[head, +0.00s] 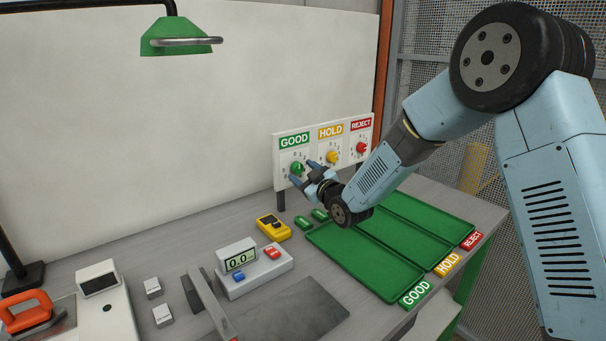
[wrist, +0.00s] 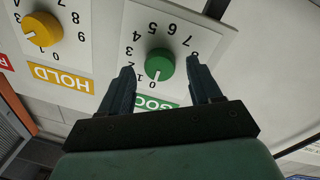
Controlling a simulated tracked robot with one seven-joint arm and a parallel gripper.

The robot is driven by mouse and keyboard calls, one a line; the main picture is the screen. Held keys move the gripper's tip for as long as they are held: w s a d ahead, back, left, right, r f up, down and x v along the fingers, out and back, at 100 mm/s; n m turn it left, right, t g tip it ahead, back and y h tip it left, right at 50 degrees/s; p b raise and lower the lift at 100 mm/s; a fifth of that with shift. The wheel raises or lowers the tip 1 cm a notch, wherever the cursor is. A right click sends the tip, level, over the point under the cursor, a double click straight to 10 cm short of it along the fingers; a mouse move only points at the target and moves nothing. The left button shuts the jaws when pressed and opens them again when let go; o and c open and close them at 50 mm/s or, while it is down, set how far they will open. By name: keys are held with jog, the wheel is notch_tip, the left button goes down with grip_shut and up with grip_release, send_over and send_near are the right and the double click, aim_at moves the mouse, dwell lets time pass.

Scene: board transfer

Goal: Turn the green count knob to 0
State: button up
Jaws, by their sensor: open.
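The green count knob (wrist: 160,64) is on the GOOD panel in the wrist view, which shows the panel upside down. Its white mark points down in that picture, close to the 0; whether it is exactly on it I cannot tell. In the head view the knob (head: 297,168) is under the GOOD label. My gripper (wrist: 160,67) is open, with one finger on either side of the knob and visible gaps between fingers and knob. It also shows in the head view (head: 302,172), in front of the panel.
The yellow HOLD knob (wrist: 42,30) and red REJECT knob (head: 361,147) are to the right of GOOD in the head view. Green trays (head: 345,262) lie below my arm. A yellow meter (head: 273,228) and a scale (head: 254,272) stand on the bench.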

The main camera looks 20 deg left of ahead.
jog(key=v, duration=1.3)
jog(key=w+d+r+m+t+h, duration=0.1)
jog(key=w+d+r+m+h, duration=0.3)
jog(key=d, duration=0.8)
jog(key=d+r+m+t+h, duration=0.1)
jog(key=d+r+m+h, duration=0.35)
jog(key=d, duration=0.65)
jog(key=s+d+r+m+g+h, duration=0.2)
jog(key=s+d+h, duration=0.1)
jog(key=s+d, duration=0.5)
jog(key=s+d+r+m+g+h, duration=0.1)
jog(key=s+d+r+m+h, duration=0.25)
jog(key=s+d, duration=0.45)
jog(key=s+d+f+m+g, duration=0.1)
jog(key=s+d+m+g, duration=0.2)
jog(key=s+d, duration=0.5)
jog(key=s, duration=0.3)
jog(key=shift+h, duration=0.4)
jog(key=shift+s, duration=0.1)
